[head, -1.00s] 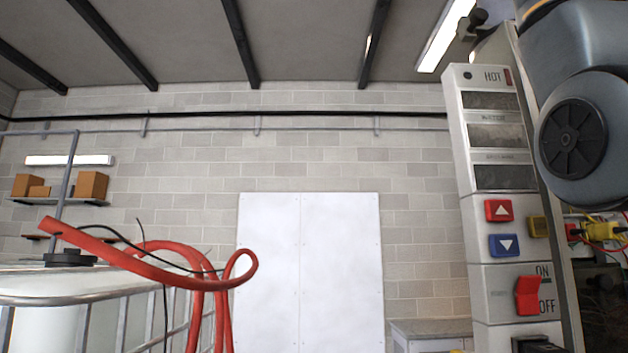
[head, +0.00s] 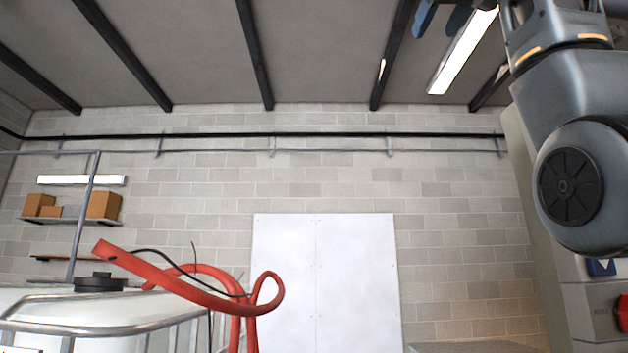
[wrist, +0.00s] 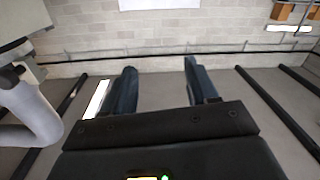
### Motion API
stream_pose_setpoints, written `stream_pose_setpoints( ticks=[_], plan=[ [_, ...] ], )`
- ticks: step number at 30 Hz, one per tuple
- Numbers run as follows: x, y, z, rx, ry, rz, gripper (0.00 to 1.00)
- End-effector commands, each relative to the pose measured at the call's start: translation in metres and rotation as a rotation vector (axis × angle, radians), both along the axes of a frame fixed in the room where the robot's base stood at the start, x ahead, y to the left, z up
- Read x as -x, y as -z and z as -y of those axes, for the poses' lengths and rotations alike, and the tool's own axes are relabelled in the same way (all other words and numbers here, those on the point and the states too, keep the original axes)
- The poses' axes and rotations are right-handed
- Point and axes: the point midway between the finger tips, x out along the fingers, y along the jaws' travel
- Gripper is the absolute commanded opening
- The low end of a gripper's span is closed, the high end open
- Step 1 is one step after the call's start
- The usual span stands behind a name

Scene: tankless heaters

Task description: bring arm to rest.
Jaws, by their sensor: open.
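My arm (head: 575,120) is raised and bent along the right side of the head view. My gripper's blue-grey fingers (head: 440,15) show at the top edge, in front of the ceiling and beside the ceiling lamp. In the wrist view my gripper (wrist: 160,82) has its two fingers wide apart. Nothing is between them, only the far wall and ceiling behind. The gripper is clear of every object in view.
A white caged tank (head: 60,308) with a red hose (head: 180,290) is at the lower left. The block wall (head: 450,230) is further back.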

Motion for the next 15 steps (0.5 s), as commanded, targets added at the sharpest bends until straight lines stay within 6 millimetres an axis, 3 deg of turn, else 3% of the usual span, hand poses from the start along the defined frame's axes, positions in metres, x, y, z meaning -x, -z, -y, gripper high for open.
stream_pose_setpoints(
  ticks=[8,15],
  plan=[
    [-0.034,0.034,0.001,-0.009,0.0,-0.009,0.58],
    [-0.077,0.087,0.002,-0.021,0.002,-0.022,0.58]
  ],
)
